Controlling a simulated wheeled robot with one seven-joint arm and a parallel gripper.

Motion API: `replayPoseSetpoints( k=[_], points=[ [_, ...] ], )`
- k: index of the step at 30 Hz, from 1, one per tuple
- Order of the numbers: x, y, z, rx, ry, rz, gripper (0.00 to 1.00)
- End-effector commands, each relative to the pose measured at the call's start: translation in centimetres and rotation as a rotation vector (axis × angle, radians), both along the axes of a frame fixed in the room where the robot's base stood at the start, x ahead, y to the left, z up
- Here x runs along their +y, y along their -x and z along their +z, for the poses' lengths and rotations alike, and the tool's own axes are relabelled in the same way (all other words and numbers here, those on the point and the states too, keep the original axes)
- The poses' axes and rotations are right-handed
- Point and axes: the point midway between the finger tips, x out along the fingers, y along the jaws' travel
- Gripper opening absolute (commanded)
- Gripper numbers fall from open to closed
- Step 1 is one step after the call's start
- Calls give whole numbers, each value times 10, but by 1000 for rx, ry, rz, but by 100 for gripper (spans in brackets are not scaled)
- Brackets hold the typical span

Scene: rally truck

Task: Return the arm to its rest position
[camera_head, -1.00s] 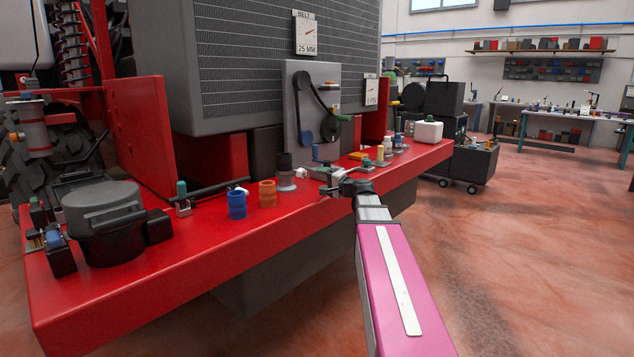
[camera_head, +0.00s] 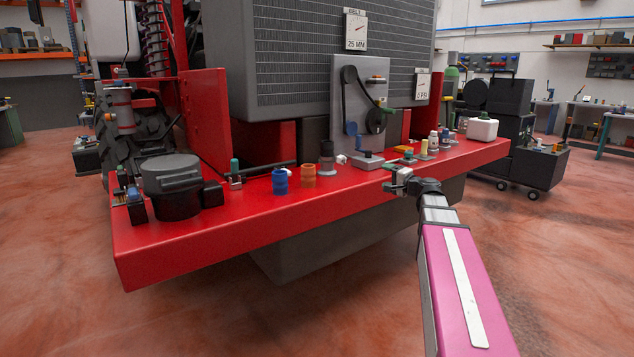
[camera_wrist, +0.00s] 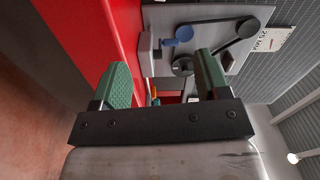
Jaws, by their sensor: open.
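My gripper (camera_head: 394,182) is at the end of my pink and grey arm, beside the front edge of the red bumper shelf (camera_head: 240,233). In the wrist view its two green finger pads (camera_wrist: 164,85) stand apart with nothing held between them. The grey belt panel (camera_wrist: 215,45) with its blue knob and dark pulleys lies beyond the fingers. In the head view that belt panel (camera_head: 346,100) stands upright behind the shelf, and my gripper is in front of it to the lower right.
A black wheeled cart (camera_head: 520,145) stands to the right. The floor (camera_head: 200,310) in front is clear.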

Motion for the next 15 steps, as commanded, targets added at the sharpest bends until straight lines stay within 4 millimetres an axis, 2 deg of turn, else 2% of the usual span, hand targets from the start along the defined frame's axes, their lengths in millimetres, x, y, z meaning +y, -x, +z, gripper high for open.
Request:
replayPoseSetpoints(
  k=[2,8,15],
  points=[
    [1,0,-1,1,2,1,69],
    [15,9,-27,44,73,32,69],
    [37,26,-70,114,188,86,69]
  ],
)
